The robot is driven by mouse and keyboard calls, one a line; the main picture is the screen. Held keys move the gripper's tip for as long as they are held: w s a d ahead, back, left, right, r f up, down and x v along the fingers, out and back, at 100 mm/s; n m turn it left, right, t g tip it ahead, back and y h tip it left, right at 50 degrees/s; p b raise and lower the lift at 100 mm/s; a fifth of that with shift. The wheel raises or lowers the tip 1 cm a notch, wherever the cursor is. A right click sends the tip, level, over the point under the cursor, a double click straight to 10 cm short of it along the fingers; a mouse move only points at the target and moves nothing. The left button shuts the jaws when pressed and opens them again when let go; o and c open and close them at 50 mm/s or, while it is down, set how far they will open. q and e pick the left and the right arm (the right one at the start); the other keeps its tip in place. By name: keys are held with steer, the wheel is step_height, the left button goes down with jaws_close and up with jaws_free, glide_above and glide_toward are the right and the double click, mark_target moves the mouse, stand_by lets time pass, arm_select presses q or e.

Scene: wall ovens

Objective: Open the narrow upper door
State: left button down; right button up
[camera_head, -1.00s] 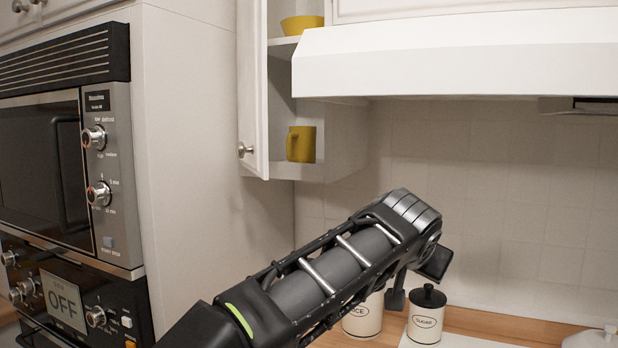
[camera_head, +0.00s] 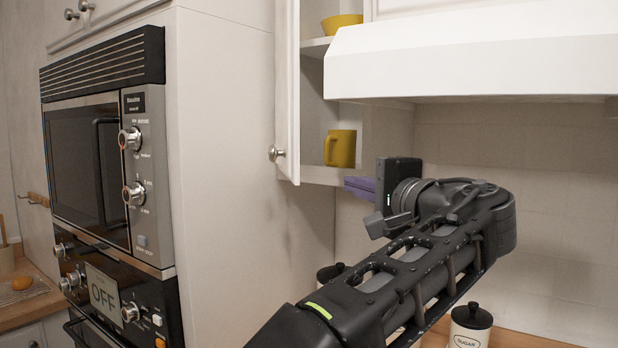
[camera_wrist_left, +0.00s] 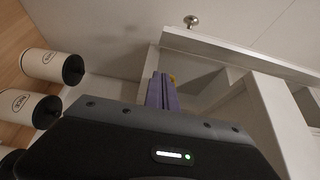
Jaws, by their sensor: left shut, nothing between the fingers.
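The narrow upper door (camera_head: 287,90) is white and stands open, swung out toward me. Its round metal knob (camera_head: 276,154) is near its lower edge; the knob also shows at the top of the left wrist view (camera_wrist_left: 191,21), with the door's edge (camera_wrist_left: 235,55) below it. My left gripper (camera_head: 358,186) has purple fingers, shut and empty. In the head view they appear just under the cabinet's bottom, right of the door. In the left wrist view the fingers (camera_wrist_left: 161,92) point toward the cabinet opening, apart from the knob. My right gripper is not in view.
A yellow mug (camera_head: 341,148) and a yellow bowl (camera_head: 341,22) sit on the cabinet's shelves. The white range hood (camera_head: 470,55) is to the right. The wall oven (camera_head: 90,165) is at left. Canisters, including a sugar one (camera_head: 470,328), stand on the counter below.

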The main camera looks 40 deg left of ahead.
arm_select(q)
steer(key=w+a+p, duration=0.1)
steer(key=a+p, duration=0.5)
steer(key=a, duration=0.5)
steer(key=shift+w, duration=0.3)
stand_by(0.5)
steer(key=shift+a, duration=0.1)
